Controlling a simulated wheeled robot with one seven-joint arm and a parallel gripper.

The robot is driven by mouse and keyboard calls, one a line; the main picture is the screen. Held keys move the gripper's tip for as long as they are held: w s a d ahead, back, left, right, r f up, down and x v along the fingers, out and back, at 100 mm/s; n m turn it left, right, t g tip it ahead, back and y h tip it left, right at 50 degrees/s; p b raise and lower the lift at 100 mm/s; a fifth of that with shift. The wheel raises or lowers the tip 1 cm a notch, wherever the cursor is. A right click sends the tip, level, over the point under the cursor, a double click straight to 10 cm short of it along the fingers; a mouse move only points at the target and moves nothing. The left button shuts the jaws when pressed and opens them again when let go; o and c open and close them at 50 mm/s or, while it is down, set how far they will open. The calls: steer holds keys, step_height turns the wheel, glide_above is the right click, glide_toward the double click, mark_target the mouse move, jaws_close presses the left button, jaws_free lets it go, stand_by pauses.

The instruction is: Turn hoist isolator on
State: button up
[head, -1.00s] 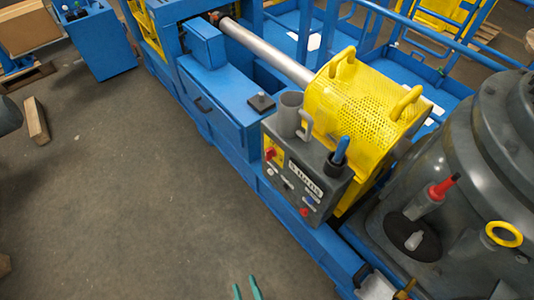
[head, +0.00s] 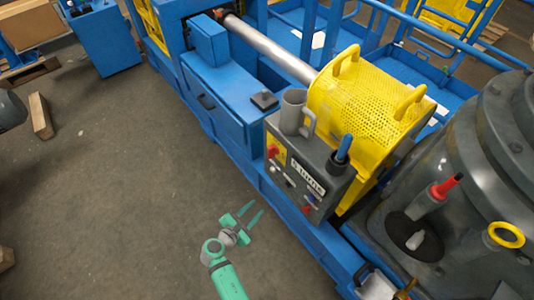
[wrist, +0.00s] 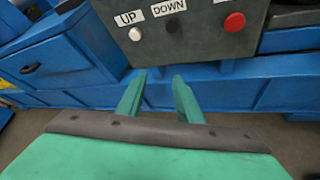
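A grey control box (head: 298,172) with a white label plate is mounted on the blue frame. At its upper left is a small red knob on yellow (head: 272,151), which looks like the isolator; its setting is too small to read. The wrist view shows the box's lower part, with a white button (wrist: 135,34) under UP, a dark button (wrist: 174,27) under DOWN and a red button (wrist: 234,22). The red knob is outside that view. My green gripper (head: 256,210) is open and empty, in front of and below the box, apart from it.
A grey mug (head: 293,112) and a holder with a blue-handled tool (head: 342,150) sit on top of the box. A yellow mesh guard (head: 365,100) stands behind it. A grey machine housing (head: 470,180) is at right.

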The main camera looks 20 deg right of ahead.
steer(key=w+r+n+h, duration=0.1)
steer(key=w+r+h, duration=0.2)
steer(key=w+r, duration=0.3)
steer(key=g+h, duration=0.2)
steer(key=h, duration=0.2)
glide_toward(268, 153)
steer(key=shift+n, duration=0.4)
steer(key=x, duration=0.9)
steer(key=shift+d+r, duration=0.1)
steer(key=shift+r, duration=0.1)
steer(key=shift+c, duration=0.6)
steer(key=shift+s, duration=0.1)
jaws_close()
